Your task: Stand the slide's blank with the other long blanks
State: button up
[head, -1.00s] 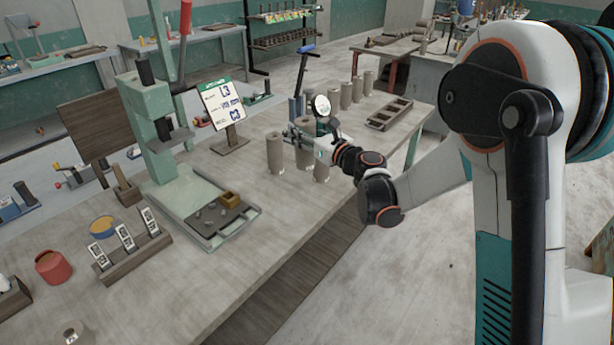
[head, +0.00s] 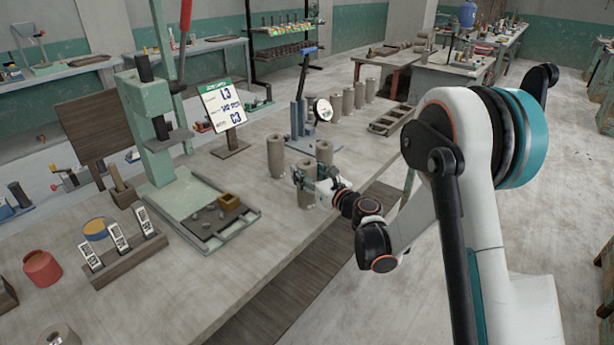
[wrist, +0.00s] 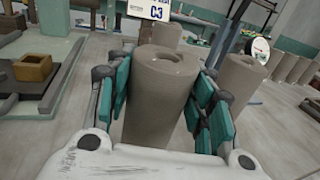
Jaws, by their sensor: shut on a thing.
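My gripper (head: 312,186) is shut on a grey-brown clay blank, a hollow upright cylinder (wrist: 158,100). In the wrist view its teal fingers sit on both sides of the blank, and the hole in its top shows. The held blank also shows in the head view (head: 306,197); I cannot tell whether its base touches the bench. One similar blank (head: 275,156) stands to its left, and another (head: 324,153) stands just behind my gripper, its lower part hidden. Several blanks (head: 348,100) stand in a row farther back. I cannot tell which thing is the slide.
A card with figures (head: 222,106) stands behind the green press (head: 150,120) and its tray (head: 205,240). A blue-handled stand (head: 298,110) and a round dial (head: 323,110) are close behind the blanks. A compartmented tray (head: 392,119) lies right.

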jog(key=shift+f, duration=0.15)
jog(key=o, duration=1.5)
